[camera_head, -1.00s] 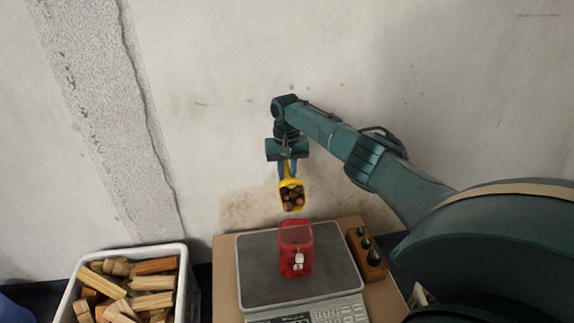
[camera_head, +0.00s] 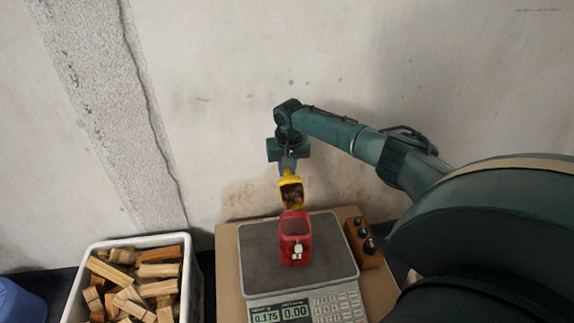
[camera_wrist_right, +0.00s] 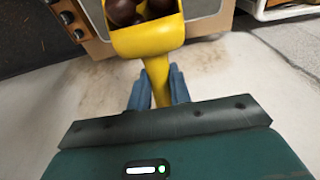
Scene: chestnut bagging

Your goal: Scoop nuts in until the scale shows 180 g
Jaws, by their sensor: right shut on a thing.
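My right gripper (camera_head: 287,165) is shut on the handle of a yellow scoop (camera_head: 290,180). The wrist view shows its blue fingers (camera_wrist_right: 157,90) on either side of the handle. Dark brown chestnuts (camera_wrist_right: 140,8) lie in the scoop (camera_wrist_right: 150,40), partly cut off by the frame's top edge. In the head view the scoop is just behind and above the rim of a red container (camera_head: 296,252). The container stands upright on the scale (camera_head: 262,262); its contents cannot be made out. The scale's display (camera_head: 280,314) reads 0.175 and 0.00. My left gripper is not in view.
A white crate (camera_head: 193,285) of wood pieces stands left of the scale. A wooden block with dark round knobs (camera_head: 362,238) sits at the scale's right. The scale rests on a brown board (camera_head: 228,285). A wall is close behind. A blue object (camera_head: 18,303) is at the lower left.

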